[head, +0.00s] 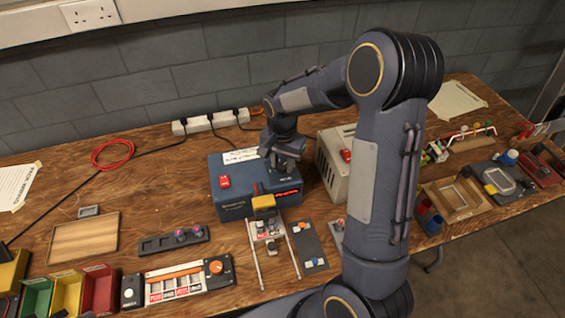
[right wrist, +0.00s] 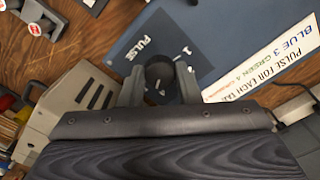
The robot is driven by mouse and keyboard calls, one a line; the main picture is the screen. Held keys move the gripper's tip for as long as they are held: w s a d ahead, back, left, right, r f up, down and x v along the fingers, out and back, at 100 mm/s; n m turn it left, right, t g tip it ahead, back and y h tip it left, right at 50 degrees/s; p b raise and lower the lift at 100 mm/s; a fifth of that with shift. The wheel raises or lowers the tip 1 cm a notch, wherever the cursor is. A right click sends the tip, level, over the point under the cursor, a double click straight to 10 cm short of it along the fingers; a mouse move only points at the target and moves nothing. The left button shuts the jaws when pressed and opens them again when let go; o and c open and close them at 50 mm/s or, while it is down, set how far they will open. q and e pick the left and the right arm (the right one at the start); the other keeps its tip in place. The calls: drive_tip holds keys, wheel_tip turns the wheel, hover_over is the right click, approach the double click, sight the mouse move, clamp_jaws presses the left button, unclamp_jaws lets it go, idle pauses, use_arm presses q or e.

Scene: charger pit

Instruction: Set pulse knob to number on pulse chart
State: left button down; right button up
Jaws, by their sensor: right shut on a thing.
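The blue charger box (head: 232,202) stands at the middle of the table, with a red switch (head: 224,182) on its top. The pulse chart (head: 240,156) is a white strip along the back of its top. In the right wrist view the pulse chart (right wrist: 262,68) reads partly "BLUE 3 GREEN 4". The pulse knob (right wrist: 160,73) is dark and round, beside the word "PULSE" on the blue top. My right gripper (head: 280,165) reaches down onto the box top. In the right wrist view my right gripper (right wrist: 160,80) is shut on the knob, one finger each side. The knob's pointer is hidden.
A beige box (head: 335,160) stands close to the right of the blue box. A white power strip (head: 210,121) lies behind it. A dark tray (head: 174,240), a wooden board (head: 84,239) and coloured bins (head: 100,289) lie to the left.

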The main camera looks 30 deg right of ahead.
sight(283, 166)
drive_tip(key=shift+n+b, duration=0.3)
drive_tip(key=shift+n, duration=1.6)
drive_tip(key=o, duration=1)
drive_tip(key=shift+c, duration=0.2)
wheel_tip(283, 166, up, 8)
drive_tip(key=shift+f, duration=0.1)
